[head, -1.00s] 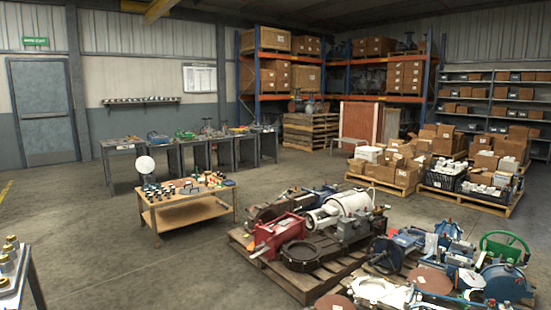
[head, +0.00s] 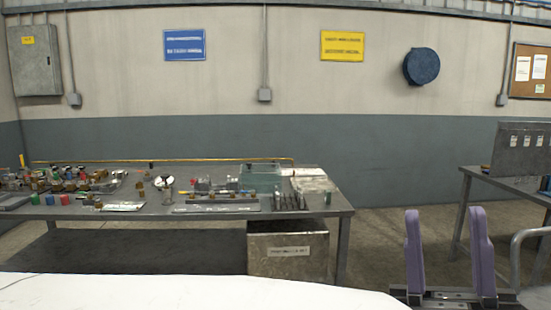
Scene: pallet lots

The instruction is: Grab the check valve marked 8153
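I cannot make out a check valve marked 8153; the marks on the small parts are too small to read. Many small fittings, some brass-coloured, lie on a long grey workbench (head: 340,207) across the left and middle.
A metal box (head: 288,256) with a label sits under the bench's right end. Another grey table (head: 512,188) with an upright panel (head: 520,150) stands at the right. Bare floor (head: 385,230) lies between them. A wall with signs (head: 342,46) closes the back.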

